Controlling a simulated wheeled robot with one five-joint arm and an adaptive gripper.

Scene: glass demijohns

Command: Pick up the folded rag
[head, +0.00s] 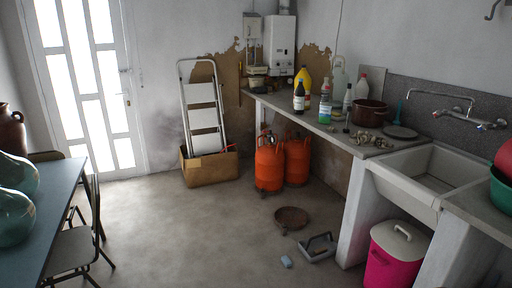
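A small light-blue item (287,262) lies on the floor near the bottom centre of the head view. It may be the folded rag, but it is too small for me to be sure. It lies apart from the things around it, just left of a grey open carrier with a handle (312,254). No other cloth shows clearly. My gripper is not in view.
A round brown pan (291,216) sits on the floor behind the carrier. Orange gas bottles (270,167) stand farther back, near a cardboard box (209,168). A pink bin (394,258) is at right. The blue table (52,205) and chairs are at left. Mid-floor is clear.

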